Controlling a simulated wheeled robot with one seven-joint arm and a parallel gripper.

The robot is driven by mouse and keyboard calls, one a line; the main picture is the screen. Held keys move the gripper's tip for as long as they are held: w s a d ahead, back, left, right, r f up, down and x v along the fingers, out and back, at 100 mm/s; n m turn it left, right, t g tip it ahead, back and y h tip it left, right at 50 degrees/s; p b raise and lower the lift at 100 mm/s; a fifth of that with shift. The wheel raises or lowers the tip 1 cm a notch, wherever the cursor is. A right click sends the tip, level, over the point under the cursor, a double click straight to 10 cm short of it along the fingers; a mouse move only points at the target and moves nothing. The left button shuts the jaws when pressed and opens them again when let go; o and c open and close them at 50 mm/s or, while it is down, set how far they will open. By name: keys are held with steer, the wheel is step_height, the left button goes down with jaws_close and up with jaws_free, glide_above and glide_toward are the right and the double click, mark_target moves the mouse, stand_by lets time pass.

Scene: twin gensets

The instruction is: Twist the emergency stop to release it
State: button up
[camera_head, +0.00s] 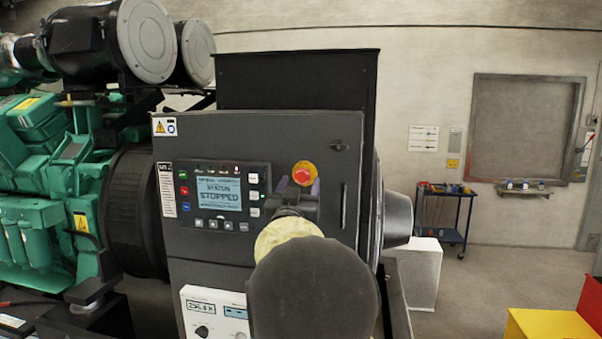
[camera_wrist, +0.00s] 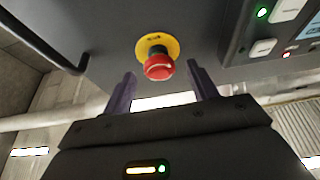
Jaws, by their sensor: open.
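The emergency stop is a red mushroom button on a yellow ring. In the head view its red cap (camera_head: 302,175) shows on the dark control panel, right of the screen. In the wrist view the red cap (camera_wrist: 158,67) stands out from the yellow ring (camera_wrist: 158,46). My gripper (camera_wrist: 161,77) is open, with one purple-grey finger on each side of the cap and a gap on both sides. Its fingertips also show at the button in the head view (camera_head: 301,187). My arm hides the panel below the button.
The control panel (camera_head: 262,142) has a screen reading STOPPED (camera_head: 217,195) and several small buttons to the left of the emergency stop. A door handle (camera_head: 343,205) sits to the right. A blue trolley (camera_head: 446,212) stands well behind, and a yellow box (camera_head: 545,323) is at lower right.

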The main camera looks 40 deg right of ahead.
steer(key=shift+w+d+r, duration=0.25)
steer(key=shift+w+d, duration=0.15)
steer(key=shift+d, duration=0.15)
